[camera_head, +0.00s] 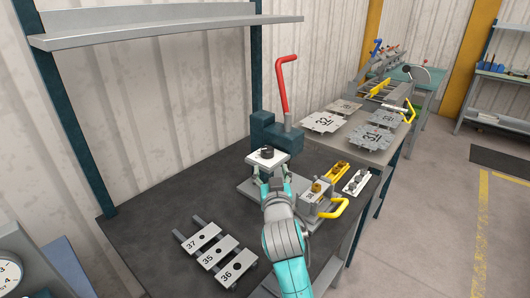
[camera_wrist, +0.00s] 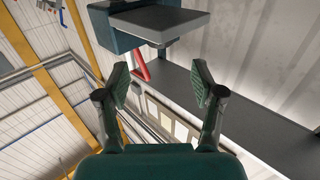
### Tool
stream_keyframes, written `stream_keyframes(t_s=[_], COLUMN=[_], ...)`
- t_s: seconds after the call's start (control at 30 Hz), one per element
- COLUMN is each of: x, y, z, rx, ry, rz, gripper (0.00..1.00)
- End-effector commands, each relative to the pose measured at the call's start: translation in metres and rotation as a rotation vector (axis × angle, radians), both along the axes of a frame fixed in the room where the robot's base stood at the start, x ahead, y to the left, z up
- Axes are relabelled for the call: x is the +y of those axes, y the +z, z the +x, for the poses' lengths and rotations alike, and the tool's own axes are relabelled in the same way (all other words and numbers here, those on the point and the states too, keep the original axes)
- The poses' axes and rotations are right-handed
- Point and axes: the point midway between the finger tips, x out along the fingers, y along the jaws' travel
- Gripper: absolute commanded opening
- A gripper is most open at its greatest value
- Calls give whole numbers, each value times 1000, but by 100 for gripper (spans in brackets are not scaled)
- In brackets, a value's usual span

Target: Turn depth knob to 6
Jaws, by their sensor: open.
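A dark round knob (camera_head: 267,152), which looks like the depth knob, sits on a pale plate (camera_head: 254,160) with dark marks at the front of the teal bender (camera_head: 275,133). Its setting is too small to read. My gripper (camera_head: 270,174) is in front of this plate in the head view, its fingers spread on either side. In the wrist view my gripper (camera_wrist: 159,70) is open with nothing between its fingers. The bender's teal body (camera_wrist: 115,28) and a grey plate (camera_wrist: 158,22) show beyond the fingertips; the knob cannot be made out there.
A red lever (camera_head: 285,88) rises from the bender. A block with a yellow handle (camera_head: 335,208) stands right of my arm. Numbered plates (camera_head: 218,258) lie at the front left of the dark bench (camera_head: 150,225). A shelf (camera_head: 165,29) hangs above. The floor at right is clear.

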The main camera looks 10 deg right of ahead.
Motion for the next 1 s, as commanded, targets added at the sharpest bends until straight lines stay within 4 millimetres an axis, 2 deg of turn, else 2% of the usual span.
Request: stream_keyframes(t_s=[0.3,0.5,0.7,1.0], x=[-9,-13,-15,-16], y=[1,1,0,0], z=[53,81,95,97], rx=[0,-2,-1,-1], ry=[0,1,0,1], rz=[0,0,0,0], gripper=[67,67,67,67])
